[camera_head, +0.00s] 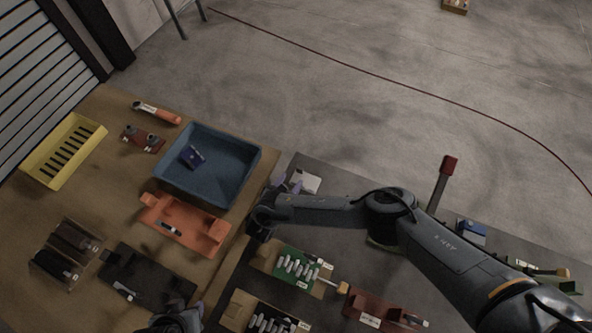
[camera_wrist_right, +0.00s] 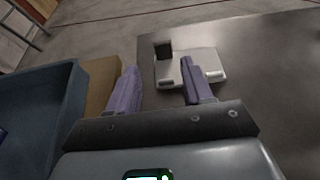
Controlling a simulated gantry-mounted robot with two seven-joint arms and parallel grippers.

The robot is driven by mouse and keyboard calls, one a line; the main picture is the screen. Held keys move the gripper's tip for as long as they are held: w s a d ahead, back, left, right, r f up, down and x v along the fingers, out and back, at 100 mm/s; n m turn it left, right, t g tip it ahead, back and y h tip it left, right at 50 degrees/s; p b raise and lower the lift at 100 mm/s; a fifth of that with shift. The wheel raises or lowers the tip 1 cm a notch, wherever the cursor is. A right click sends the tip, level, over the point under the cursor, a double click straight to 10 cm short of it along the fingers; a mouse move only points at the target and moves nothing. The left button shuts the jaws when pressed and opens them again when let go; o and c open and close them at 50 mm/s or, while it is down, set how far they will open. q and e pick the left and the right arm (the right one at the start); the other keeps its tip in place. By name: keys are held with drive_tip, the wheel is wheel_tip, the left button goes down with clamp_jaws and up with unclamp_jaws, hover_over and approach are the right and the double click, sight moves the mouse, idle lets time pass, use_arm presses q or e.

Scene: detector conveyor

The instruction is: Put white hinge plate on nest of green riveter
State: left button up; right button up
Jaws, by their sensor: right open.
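A white plate-like part (camera_head: 307,183), which looks like the white hinge plate, lies on the dark table top by its far left edge. It also shows in the right wrist view (camera_wrist_right: 207,62), with a dark block at its far left corner. My right gripper (camera_head: 287,181) is open and empty above the plate; its purple fingers (camera_wrist_right: 160,68) show in the wrist view, the right finger overlapping the plate. A green device (camera_head: 540,270), perhaps the green riveter, is at the right, partly behind my right arm; its nest cannot be made out. My left gripper (camera_head: 178,320) is cut off at the bottom edge.
A blue bin (camera_head: 245,160) stands left of the plate, holding a dark blue part. An orange fixture (camera_head: 180,225), a yellow tray (camera_head: 88,130) and a green tray of metal cylinders (camera_head: 316,273) stand nearby. An upright red-topped lever (camera_head: 448,166) rises behind my right arm.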

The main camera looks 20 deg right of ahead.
drive_tip(key=p+v, duration=0.1)
drive_tip(key=v, duration=0.2)
drive_tip(key=shift+s+a+r+p, duration=0.2)
drive_tip(key=shift+s+r+p, duration=0.05)
drive_tip(key=shift+p, duration=0.15)
drive_tip(key=shift+c, duration=0.5)
drive_tip(key=shift+s+a, duration=0.35)
drive_tip(key=shift+c, duration=0.3)
use_arm(q)
wheel_tip(320, 180, up, 3)
drive_tip(key=shift+d+r, duration=0.1)
drive_tip(key=shift+d, duration=0.05)
use_arm(e)
drive_tip(key=shift+r, duration=0.1)
